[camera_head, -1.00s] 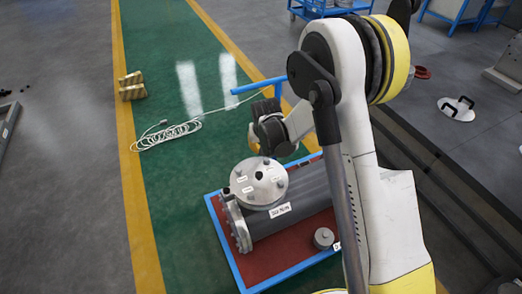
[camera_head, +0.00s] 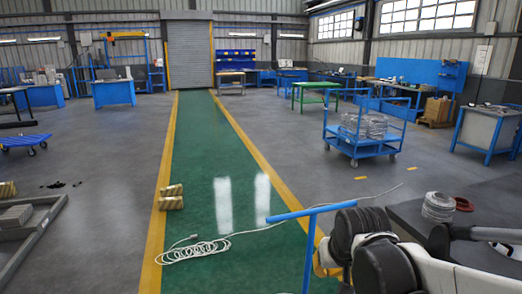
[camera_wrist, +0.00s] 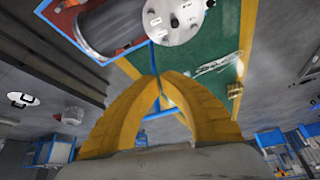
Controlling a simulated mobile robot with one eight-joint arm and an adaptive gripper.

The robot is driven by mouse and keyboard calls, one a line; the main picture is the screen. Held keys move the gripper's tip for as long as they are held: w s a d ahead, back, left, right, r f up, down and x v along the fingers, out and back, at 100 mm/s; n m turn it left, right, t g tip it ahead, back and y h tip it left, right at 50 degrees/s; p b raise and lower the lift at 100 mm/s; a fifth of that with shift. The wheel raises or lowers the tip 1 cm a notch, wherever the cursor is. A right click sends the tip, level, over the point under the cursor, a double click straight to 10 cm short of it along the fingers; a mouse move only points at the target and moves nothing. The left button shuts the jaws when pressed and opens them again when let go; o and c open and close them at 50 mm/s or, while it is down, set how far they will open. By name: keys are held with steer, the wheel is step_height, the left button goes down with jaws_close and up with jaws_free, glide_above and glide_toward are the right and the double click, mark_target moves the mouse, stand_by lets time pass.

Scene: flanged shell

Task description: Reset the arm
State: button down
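My gripper (camera_wrist: 160,78) shows in the wrist view with two curved yellow fingers. Their tips meet, and nothing is visible between them. Beyond the tips, the grey cylindrical flanged shell (camera_wrist: 112,26) and its round pale flange (camera_wrist: 174,14) lie on a red tray with a blue rim (camera_wrist: 70,38). The gripper is apart from the shell. In the head view my dark and white arm fills the lower right corner and largely hides the gripper. The shell is outside that view; only the blue handle bar (camera_head: 297,213) shows beside my arm.
A green walkway (camera_head: 215,150) with yellow edges runs to a shutter door (camera_head: 186,55). A coiled white cable (camera_head: 195,251) and brass-coloured blocks (camera_head: 171,197) lie on it or at its edge. A blue cart (camera_head: 358,145) stands right of the walkway. The walkway's middle is clear.

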steer(key=s+d+r, duration=0.1)
steer(key=s, duration=0.6)
steer(key=s+d+r+t, duration=0.1)
steer(key=s, duration=0.7)
steer(key=shift+d+r+t, duration=0.25)
steer(key=shift+d+t, duration=0.05)
steer(key=shift+d, duration=0.1)
stand_by(0.8)
